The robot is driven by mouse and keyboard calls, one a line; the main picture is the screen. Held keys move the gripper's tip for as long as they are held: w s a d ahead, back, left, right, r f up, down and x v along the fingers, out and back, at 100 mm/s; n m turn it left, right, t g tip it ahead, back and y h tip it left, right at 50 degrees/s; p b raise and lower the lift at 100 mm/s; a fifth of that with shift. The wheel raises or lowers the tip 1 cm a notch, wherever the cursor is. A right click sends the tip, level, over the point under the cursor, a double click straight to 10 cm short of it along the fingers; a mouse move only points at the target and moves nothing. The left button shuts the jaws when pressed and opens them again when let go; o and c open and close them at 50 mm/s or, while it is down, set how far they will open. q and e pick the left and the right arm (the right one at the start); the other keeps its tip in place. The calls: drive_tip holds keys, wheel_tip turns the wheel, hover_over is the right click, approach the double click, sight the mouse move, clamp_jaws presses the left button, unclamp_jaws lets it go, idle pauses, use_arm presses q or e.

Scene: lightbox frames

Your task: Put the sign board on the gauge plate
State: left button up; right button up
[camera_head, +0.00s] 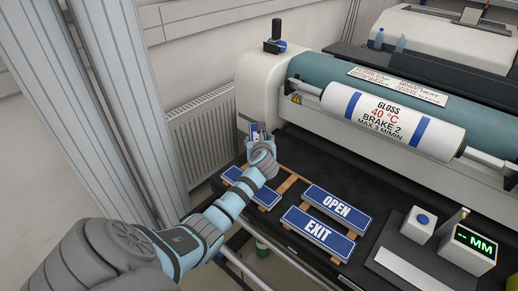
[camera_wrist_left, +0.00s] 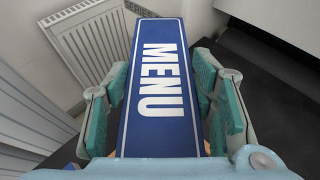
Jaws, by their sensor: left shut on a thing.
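A blue sign board with white MENU lettering (camera_wrist_left: 158,75) fills the middle of the left wrist view. My left gripper (camera_wrist_left: 162,95) is shut on it, with a teal finger pad on each side. In the head view the held board (camera_head: 256,128) shows small at my left gripper (camera_head: 260,140), raised above the table's far left part. My right gripper is in neither view.
OPEN (camera_head: 337,206) and EXIT (camera_head: 319,233) boards lie on wooden strips. Another blue board (camera_head: 264,198) is partly hidden by my left arm. A white block with a blue button (camera_head: 418,225) stands behind the plate. A laminator with a large GLOSS roll (camera_head: 395,115) rises behind.

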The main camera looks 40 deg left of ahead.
use_arm(q)
wheel_tip(320, 180, down, 4)
drive_tip(key=shift+f+b, duration=0.2)
drive_tip(key=shift+b, duration=0.75)
drive_tip(key=shift+r, duration=0.1)
drive_tip(key=o, duration=1.2)
